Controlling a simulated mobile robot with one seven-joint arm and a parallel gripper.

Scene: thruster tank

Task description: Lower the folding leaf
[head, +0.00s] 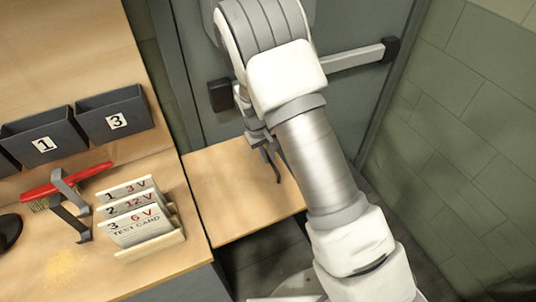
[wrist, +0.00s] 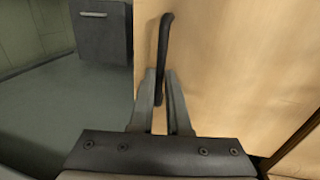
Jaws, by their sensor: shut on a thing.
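The folding leaf (head: 225,190) is a light wooden panel at the right side of the bench. In the head view it looks raised and roughly level with the bench top. In the wrist view its wood surface (wrist: 235,70) fills the right half. My gripper (head: 268,150) is over the leaf, partly hidden by my arm. In the wrist view the gripper (wrist: 162,80) has its fingers on either side of a thin dark bar (wrist: 164,40) and is shut on it. The bar stands out against the wood; how it joins the leaf is unclear.
The wooden bench (head: 70,90) holds dark numbered bins (head: 113,112), a red brush (head: 68,180) by metal hooks, and a rack of test cards (head: 140,215). A grey door with a push bar (head: 350,57) stands behind. A tiled wall (head: 465,130) is right. Dark floor shows below the leaf.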

